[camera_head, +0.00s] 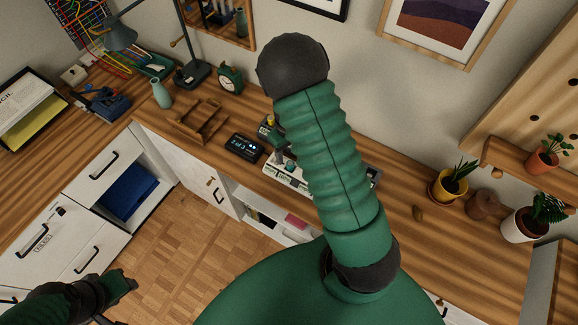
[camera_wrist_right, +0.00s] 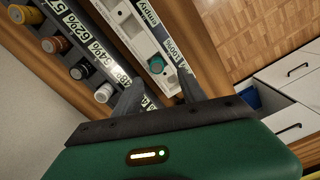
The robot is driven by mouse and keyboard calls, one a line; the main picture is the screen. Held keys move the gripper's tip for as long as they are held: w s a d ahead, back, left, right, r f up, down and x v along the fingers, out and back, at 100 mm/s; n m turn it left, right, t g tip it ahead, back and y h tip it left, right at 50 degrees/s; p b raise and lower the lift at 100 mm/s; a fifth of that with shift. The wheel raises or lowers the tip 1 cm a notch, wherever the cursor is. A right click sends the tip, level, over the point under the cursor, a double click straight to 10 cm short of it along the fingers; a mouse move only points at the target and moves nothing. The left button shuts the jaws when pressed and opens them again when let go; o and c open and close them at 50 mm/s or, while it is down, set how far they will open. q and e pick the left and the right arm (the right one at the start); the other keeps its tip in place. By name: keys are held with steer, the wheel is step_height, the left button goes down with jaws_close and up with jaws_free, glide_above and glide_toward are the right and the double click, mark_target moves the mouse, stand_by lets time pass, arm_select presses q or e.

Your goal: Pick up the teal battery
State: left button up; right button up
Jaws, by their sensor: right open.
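The teal battery (camera_wrist_right: 156,64) stands in a white holder (camera_wrist_right: 133,32) in the right wrist view, seen from its round top. My right gripper (camera_wrist_right: 158,82) is open. Its two grey fingers reach toward the holder, one on each side of the battery in the picture; I cannot tell how far they are from it.
A grey rack beside the holder carries several batteries, including an orange one (camera_wrist_right: 17,14) and a white one (camera_wrist_right: 103,92). A digital clock (camera_head: 243,147) and a wooden stand (camera_head: 198,122) are left of the holder. Potted plants (camera_head: 448,187) stand at right.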

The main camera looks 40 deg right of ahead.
mark_target(291, 163)
steer(key=f, duration=0.4)
steer(key=f+p, duration=0.1)
steer(key=f, duration=0.1)
steer(key=shift+s+d, duration=0.35)
steer(key=shift+d, duration=0.05)
steer(key=shift+w+a, duration=0.1)
steer(key=shift+a, duration=0.35)
steer(key=c, duration=0.4)
steer(key=shift+d, duration=0.35)
jaws_close()
